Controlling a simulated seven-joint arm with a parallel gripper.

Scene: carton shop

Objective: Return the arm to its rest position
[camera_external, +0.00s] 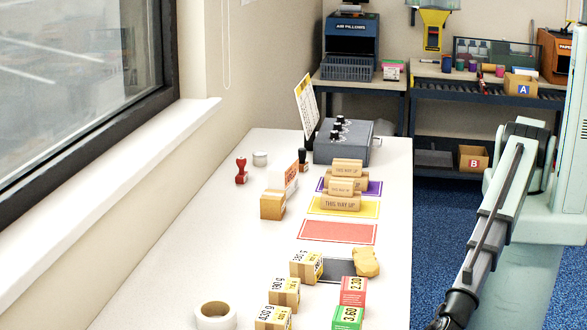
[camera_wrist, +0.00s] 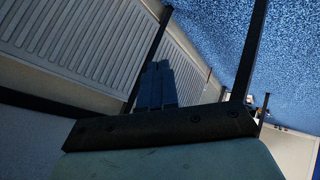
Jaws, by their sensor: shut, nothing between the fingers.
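My gripper (camera_wrist: 158,72) shows in the wrist view with its dark fingers together and nothing between them. In the external view my arm hangs down on the right, beside the white table (camera_external: 210,205) and over the blue floor. Its lower end runs out of the bottom of the picture, so the fingers are not seen there. The gripper is clear of the objects on the table.
On the table are several small cartons, such as a red one (camera_external: 353,290), a tape roll (camera_external: 215,317), stamps, and red (camera_external: 337,232), yellow and purple mats. A grey device (camera_external: 345,143) stands at the far end. Shelves (camera_external: 483,90) line the back wall. Ribbed pale panels (camera_wrist: 75,45) show near my fingers.

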